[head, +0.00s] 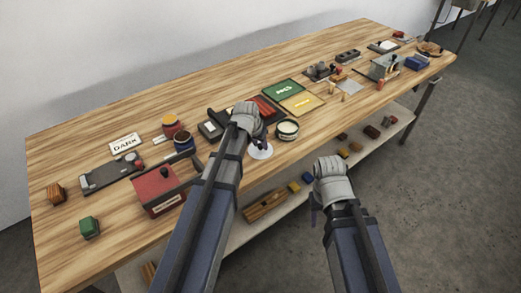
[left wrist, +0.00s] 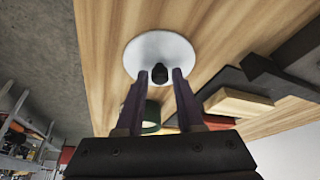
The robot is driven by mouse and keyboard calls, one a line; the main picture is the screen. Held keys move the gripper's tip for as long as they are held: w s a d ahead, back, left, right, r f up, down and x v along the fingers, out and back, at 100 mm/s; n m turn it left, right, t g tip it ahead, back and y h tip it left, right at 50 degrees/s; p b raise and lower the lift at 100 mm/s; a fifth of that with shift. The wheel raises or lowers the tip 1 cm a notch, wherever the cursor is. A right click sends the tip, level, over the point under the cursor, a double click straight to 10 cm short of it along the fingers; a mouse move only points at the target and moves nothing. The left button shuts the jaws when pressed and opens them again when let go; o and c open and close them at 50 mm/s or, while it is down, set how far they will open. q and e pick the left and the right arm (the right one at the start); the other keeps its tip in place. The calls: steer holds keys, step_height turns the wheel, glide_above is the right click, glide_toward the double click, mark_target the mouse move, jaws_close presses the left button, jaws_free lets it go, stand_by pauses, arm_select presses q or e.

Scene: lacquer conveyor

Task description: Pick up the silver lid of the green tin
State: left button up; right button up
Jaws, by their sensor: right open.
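The silver lid (head: 262,153) is a pale round disc lying on the wooden table near its front edge, apart from the green tin. The green tin (head: 287,130) stands uncovered just right of the lid. My right gripper (head: 314,209) is open and empty, in front of the table.
A red box (head: 160,189) and a blue-banded jar (head: 184,143) stand left of my left arm. Green and yellow panels (head: 284,91) lie behind the tin. A lower shelf (head: 241,228) holds several small blocks. The table's back left is clear.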

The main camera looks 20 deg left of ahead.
mark_target(260, 145)
arm_select(q)
jaws_close()
steer(key=shift+r, duration=0.1)
stand_by(0.3)
step_height(260, 145, up, 10)
steer(key=p, duration=1)
arm_select(e)
step_height(260, 145, up, 10)
arm_select(q)
steer(key=shift+w, duration=0.1)
arm_select(e)
steer(key=shift+w, duration=0.1)
